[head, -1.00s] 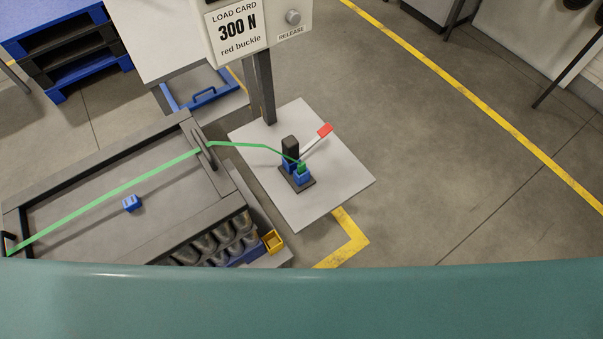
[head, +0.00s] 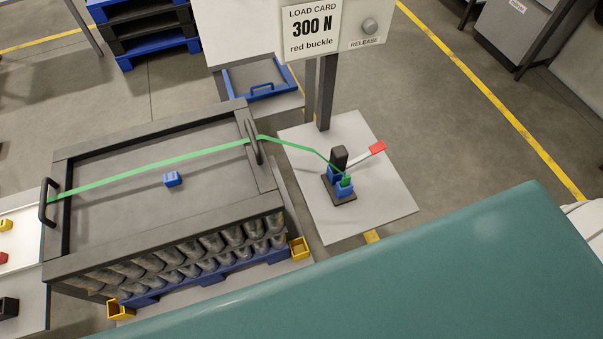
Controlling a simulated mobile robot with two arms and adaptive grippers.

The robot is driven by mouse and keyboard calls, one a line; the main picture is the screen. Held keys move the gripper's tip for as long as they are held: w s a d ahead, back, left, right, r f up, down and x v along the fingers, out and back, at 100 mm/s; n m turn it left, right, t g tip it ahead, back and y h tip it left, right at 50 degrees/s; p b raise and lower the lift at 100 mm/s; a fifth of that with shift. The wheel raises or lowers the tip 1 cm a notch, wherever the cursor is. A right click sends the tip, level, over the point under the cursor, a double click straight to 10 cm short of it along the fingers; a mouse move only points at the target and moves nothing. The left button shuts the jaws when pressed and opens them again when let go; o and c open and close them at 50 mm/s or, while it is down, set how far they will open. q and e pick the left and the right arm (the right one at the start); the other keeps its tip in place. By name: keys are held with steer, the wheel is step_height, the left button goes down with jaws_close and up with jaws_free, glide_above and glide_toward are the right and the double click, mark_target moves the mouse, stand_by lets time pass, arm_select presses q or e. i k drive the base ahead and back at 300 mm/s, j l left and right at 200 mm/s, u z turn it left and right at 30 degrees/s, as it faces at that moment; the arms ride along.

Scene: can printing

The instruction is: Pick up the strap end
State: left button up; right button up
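A green strap (head: 150,169) runs across the top of a dark-framed pallet load, passing by the black handles at its left and right ends. From the right handle it slopes down to a blue and black tensioner-like device (head: 340,182) on a grey plate, where a green piece (head: 345,181) sits in the blue part. A lever with a red tip (head: 377,147) sticks out from the device. Whether the strap's end is free at the device cannot be told. Neither of my grippers is in view.
A small blue block (head: 172,179) lies on the load's top. A sign post reads "LOAD CARD 300 N red buckle" (head: 313,27), with a release knob (head: 369,26). Yellow corner pieces (head: 299,248) sit at the load's base. A side table (head: 22,280) holds small coloured parts.

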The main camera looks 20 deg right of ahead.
mark_target(345, 182)
steer(key=l+u, duration=0.3)
steer(key=l, duration=0.2)
steer(key=l+u, duration=0.3)
steer(key=l, duration=0.2)
steer(key=k+l+u, duration=0.1)
steer(key=l+u, duration=0.2)
steer(key=l, duration=0.2)
steer(key=k+l+u, duration=0.15)
steer(key=l+u, duration=0.15)
steer(key=l, duration=0.15)
